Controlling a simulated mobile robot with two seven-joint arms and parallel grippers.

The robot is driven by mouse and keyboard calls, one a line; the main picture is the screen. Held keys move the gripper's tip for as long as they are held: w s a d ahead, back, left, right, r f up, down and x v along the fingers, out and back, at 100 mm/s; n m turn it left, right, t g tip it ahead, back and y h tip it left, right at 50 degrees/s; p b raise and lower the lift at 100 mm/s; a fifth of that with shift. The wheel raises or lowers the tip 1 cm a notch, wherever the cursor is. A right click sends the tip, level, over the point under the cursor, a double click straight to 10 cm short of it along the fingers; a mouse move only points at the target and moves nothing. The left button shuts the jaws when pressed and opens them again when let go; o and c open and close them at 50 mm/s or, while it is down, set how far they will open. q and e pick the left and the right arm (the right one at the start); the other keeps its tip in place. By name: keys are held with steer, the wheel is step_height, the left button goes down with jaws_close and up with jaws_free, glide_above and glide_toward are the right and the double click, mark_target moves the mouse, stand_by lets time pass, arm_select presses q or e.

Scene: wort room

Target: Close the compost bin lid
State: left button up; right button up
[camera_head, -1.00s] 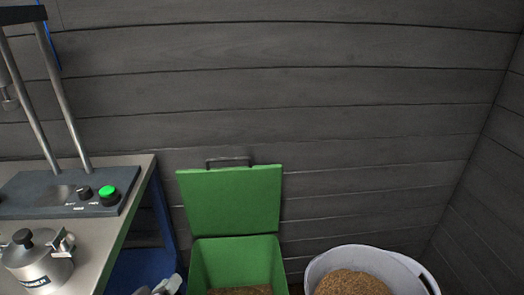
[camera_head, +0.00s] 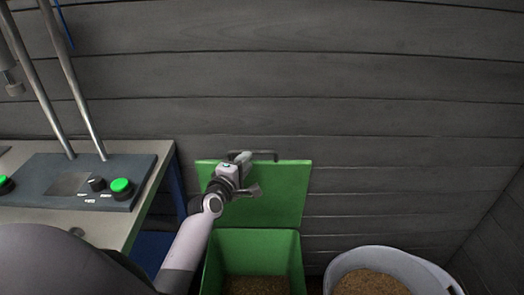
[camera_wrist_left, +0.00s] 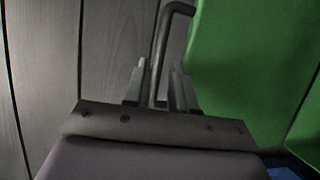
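The green compost bin (camera_head: 214,262) stands on the floor against the wall with brown material inside. Its green lid (camera_head: 275,195) is up, leaning back toward the wall, with a dark bar handle (camera_head: 265,152) on its top edge. My left gripper (camera_head: 246,158) is at the lid's top edge by the handle. In the left wrist view the fingers of my left gripper (camera_wrist_left: 160,88) stand apart on either side of the handle bar (camera_wrist_left: 160,50), and the green lid (camera_wrist_left: 250,60) is to the right. Contact with the bar is unclear. My right gripper is out of view.
A workbench (camera_head: 152,170) with a dark device and green buttons (camera_head: 121,187) stands to the left of the bin. A pale tub (camera_head: 345,268) of brown grain is close to the right. A grey plank wall (camera_head: 340,80) is behind.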

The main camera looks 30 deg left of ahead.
mark_target(254, 151)
arm_select(q)
steer(key=shift+w+a+f+b, duration=0.1)
steer(key=shift+w+a+b, duration=0.1)
steer(key=shift+w+b, duration=0.65)
steer(key=shift+w+a+f+b, duration=0.15)
steer(key=shift+w+b, duration=0.25)
steer(key=shift+w, duration=0.85)
steer(key=shift+w+a+f+b, duration=0.1)
steer(key=shift+w+a+b, duration=0.1)
steer(key=shift+w+b, duration=0.65)
steer(key=shift+w, duration=0.2)
jaws_close()
